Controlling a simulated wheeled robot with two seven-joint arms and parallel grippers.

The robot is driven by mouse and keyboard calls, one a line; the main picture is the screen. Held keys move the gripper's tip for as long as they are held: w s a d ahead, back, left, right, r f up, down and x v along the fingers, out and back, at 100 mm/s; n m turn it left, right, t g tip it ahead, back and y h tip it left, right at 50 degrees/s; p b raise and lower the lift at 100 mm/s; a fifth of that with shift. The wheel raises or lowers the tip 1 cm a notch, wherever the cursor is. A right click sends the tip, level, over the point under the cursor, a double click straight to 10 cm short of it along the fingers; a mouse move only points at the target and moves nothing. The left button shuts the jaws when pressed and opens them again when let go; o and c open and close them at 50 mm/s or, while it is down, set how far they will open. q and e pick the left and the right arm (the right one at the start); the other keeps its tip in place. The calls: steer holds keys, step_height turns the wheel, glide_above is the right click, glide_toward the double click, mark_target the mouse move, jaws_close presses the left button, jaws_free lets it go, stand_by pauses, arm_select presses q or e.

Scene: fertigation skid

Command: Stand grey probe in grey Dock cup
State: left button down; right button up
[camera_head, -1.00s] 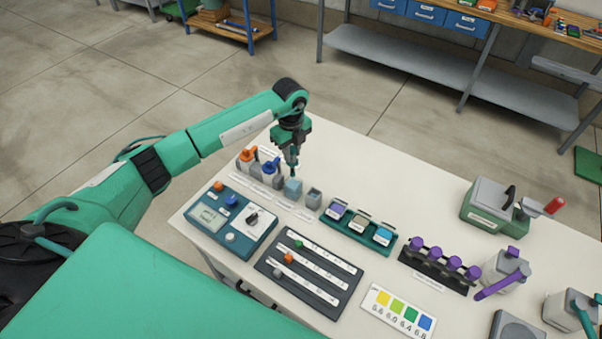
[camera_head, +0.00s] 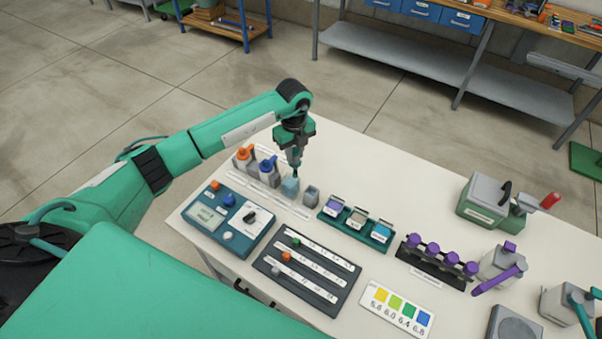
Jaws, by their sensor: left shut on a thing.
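My left gripper (camera_head: 295,163) points down over the row of small cups at the table's back left. It is shut on a slim, dark greyish thing, probably the grey probe, which is mostly hidden by the fingers. The lower tip is just above or at a pale blue-grey cup (camera_head: 289,188); I cannot tell whether it touches. A darker grey cup (camera_head: 311,195) stands just right of it and looks empty. The cup labels are too small to read, so I cannot tell which is the Dock cup. My right gripper is not in view.
An orange-topped probe (camera_head: 243,154) and a blue-topped probe (camera_head: 267,166) stand left of the cups. A meter box (camera_head: 209,217), a slider panel (camera_head: 300,275) and a green tray of jars (camera_head: 355,229) lie nearby. The white tabletop behind the cups is clear.

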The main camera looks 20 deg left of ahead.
arm_select(q)
steer(key=d+m, duration=0.4)
steer(key=d, duration=0.1)
step_height(320, 180, down, 9)
steer(key=b, duration=0.6)
steer(key=shift+s+d, duration=0.4)
steer(key=shift+d, duration=0.05)
steer(key=shift+r, duration=0.1)
steer(key=c, duration=1.1)
jaws_free()
step_height(320, 180, up, 7)
steer(key=p, duration=0.4)
steer(key=shift+s, duration=0.1)
